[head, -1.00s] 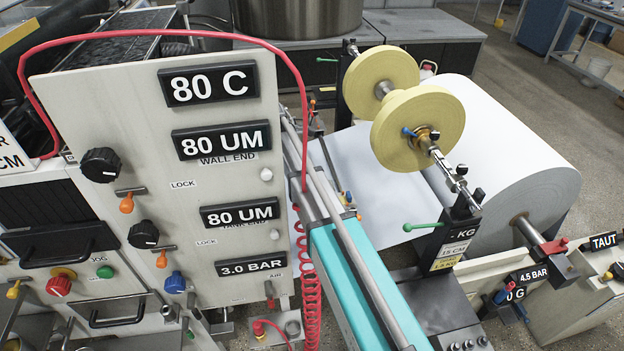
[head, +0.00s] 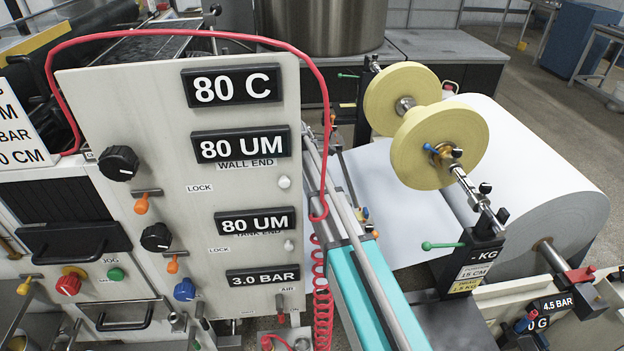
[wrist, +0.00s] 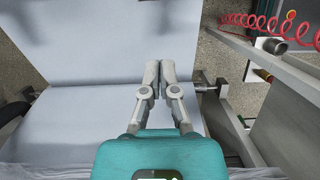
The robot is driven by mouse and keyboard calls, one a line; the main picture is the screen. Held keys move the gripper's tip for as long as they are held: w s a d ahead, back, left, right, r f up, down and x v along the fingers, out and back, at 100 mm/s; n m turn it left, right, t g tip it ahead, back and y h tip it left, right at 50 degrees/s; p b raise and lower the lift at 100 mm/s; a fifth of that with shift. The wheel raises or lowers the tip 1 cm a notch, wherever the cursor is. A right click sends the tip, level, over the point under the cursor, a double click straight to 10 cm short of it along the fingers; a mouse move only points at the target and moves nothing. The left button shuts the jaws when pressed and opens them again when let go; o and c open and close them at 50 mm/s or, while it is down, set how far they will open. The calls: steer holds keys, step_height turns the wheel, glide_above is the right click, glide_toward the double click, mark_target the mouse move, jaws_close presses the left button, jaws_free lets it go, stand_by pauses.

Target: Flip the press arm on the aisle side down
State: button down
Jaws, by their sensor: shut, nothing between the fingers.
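My gripper (wrist: 160,66) shows only in the wrist view, its two grey fingertips together with nothing between them. It is above a pale sheet (wrist: 75,125); I cannot tell the height. In the head view, two yellow discs (head: 440,147) sit on a metal shaft beside the large white paper roll (head: 540,150). The shaft's near end meets a dark stand (head: 470,258) with a green-knobbed lever (head: 441,245). A similar green lever (head: 347,75) is at the far end. I cannot tell for certain which part is the press arm. My gripper is not visible in the head view.
A control panel (head: 165,85) with a red hose (head: 185,33) stands at the left. A teal beam (head: 362,300) runs along the middle. In the wrist view, a red coiled hose (wrist: 266,22) and a grey beam (wrist: 285,75) lie right of my gripper.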

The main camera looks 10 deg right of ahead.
steer(key=d+f+b, duration=0.6)
steer(key=shift+f, duration=0.4)
stand_by(0.5)
steer(key=shift+d, duration=0.4)
